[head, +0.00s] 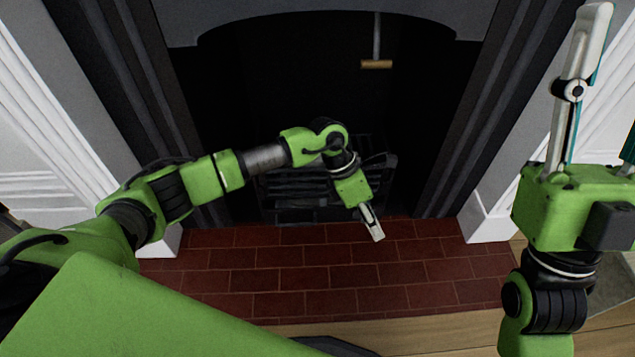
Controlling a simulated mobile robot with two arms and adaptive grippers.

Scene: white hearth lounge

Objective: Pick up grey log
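I cannot pick out a grey log in the head view; the firebox is very dark, and my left arm covers part of the grate. My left gripper (375,232) points down in front of the dark grate (285,212), over the back of the red brick hearth. Its pale fingers show nearly edge-on, so their opening cannot be judged. No object shows at its tips. My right gripper (612,90) is raised at the right edge, pointing up, with its fingers wide apart and nothing seen between them. Its right finger is mostly out of the picture.
The brick hearth (300,280) is clear. Dark fireplace sides and white pillars (490,215) flank the opening. A tool with a wooden end (376,64) hangs in the upper part of the opening. Wooden floor (440,335) lies in front.

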